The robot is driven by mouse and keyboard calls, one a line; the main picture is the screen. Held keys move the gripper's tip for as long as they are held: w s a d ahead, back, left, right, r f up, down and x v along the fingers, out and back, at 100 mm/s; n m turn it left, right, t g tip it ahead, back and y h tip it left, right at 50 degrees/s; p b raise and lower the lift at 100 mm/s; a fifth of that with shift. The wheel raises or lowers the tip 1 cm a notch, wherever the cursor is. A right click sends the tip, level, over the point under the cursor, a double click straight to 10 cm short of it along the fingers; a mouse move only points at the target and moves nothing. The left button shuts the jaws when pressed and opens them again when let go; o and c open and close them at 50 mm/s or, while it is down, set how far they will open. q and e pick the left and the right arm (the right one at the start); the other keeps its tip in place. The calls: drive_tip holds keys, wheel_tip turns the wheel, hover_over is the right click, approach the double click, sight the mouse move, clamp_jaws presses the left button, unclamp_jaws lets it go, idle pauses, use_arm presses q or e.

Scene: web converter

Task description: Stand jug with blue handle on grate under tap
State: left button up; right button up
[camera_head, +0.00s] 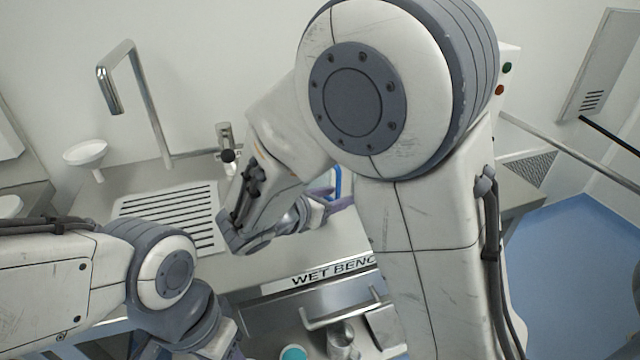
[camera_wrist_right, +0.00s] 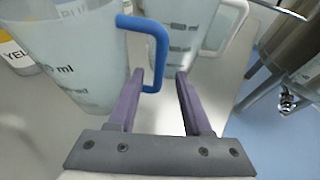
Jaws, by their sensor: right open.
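The jug with the blue handle (camera_wrist_right: 75,60) is translucent with printed ml marks. It stands upright at the left of the right wrist view. Its blue handle (camera_wrist_right: 155,55) reaches between the fingertips of my open right gripper (camera_wrist_right: 160,75), nearer the left finger. In the head view my right arm hides most of the jug; a bit of blue handle (camera_head: 338,184) shows beside my purple gripper fingers (camera_head: 322,204). The slotted white grate (camera_head: 170,215) lies on the bench to the left, and a tall bent metal tap (camera_head: 135,85) rises behind it. My left gripper's fingers are out of view.
A jug with a white handle (camera_wrist_right: 188,30) stands just beyond the blue handle. A yellow-labelled container (camera_wrist_right: 15,55) is at the left edge. A short tap with a black knob (camera_head: 226,145) stands behind the grate's right end. A white cup-shaped fitting (camera_head: 86,153) is at left.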

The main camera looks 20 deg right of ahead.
drive_tip(key=shift+w+d+f, duration=0.3)
drive_tip(key=shift+w, duration=0.15)
drive_tip(key=shift+r, duration=0.1)
drive_tip(key=shift+c, duration=0.6)
drive_tip(key=shift+d, duration=0.15)
clamp_jaws()
idle(0.3)
